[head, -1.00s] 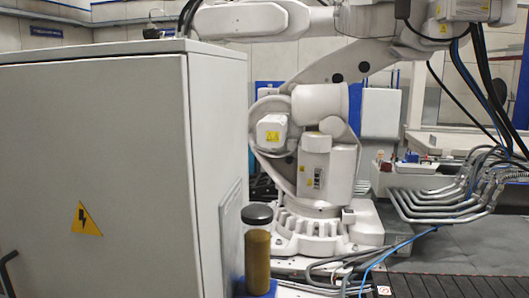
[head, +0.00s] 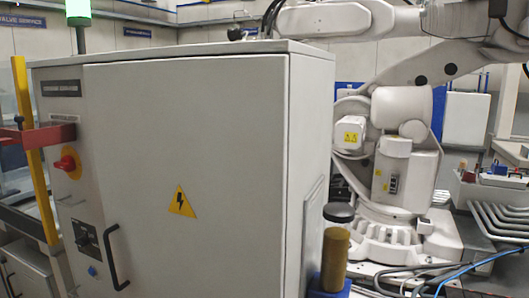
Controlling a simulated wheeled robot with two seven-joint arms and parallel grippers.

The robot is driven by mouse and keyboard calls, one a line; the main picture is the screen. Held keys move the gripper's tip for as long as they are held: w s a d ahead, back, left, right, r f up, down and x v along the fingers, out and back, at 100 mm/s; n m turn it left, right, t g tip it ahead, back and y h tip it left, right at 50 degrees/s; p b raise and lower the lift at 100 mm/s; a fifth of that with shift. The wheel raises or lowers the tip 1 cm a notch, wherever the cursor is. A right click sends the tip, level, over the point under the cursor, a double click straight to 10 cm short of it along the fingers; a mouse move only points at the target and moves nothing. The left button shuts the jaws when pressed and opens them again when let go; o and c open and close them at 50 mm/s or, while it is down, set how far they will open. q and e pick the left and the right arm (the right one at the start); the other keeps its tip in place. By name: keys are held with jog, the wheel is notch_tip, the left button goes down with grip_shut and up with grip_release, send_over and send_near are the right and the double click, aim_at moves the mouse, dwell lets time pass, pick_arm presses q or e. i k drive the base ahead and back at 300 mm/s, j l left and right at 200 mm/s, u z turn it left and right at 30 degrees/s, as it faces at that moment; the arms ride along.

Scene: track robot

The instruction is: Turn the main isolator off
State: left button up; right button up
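A grey electrical cabinet (head: 236,150) fills the left and middle of the head view, its door shut. On its narrow left panel sits a red knob on a yellow plate (head: 67,163). Lower on that panel is a black rotary switch (head: 86,236) on a dark plate, with a small blue button (head: 92,271) below it. The labels are too small to read surely, so I cannot tell for certain which control is the main isolator, nor its setting. Neither of my grippers is in view.
A red bar (head: 38,136) and a yellow post (head: 34,150) stand at the panel's left. A black door handle (head: 115,257) sticks out beside the switch. A green lamp (head: 78,10) tops the cabinet. A large white robot arm (head: 400,150) stands behind at right.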

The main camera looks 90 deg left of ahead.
aim_at(67, 163)
jog(key=u, duration=4.1)
jog(key=j+z, duration=0.1)
jog(key=z, duration=0.35)
jog(key=i+j+z, duration=0.1)
jog(key=z, duration=0.35)
jog(key=j+z, duration=0.2)
jog(key=z, duration=0.25)
jog(key=j+z, duration=0.15)
jog(key=z, duration=0.3)
jog(key=k+j+z, duration=0.2)
jog(key=j, duration=0.25)
jog(key=k+j+z, duration=0.1)
jog(key=j+z, duration=0.15)
jog(key=j, duration=0.2)
jog(key=k+j+z, duration=0.2)
jog(key=j, duration=0.2)
jog(key=k+j+z, duration=0.2)
jog(key=j, duration=0.15)
jog(key=k+j, duration=0.4)
jog(key=j, duration=0.25)
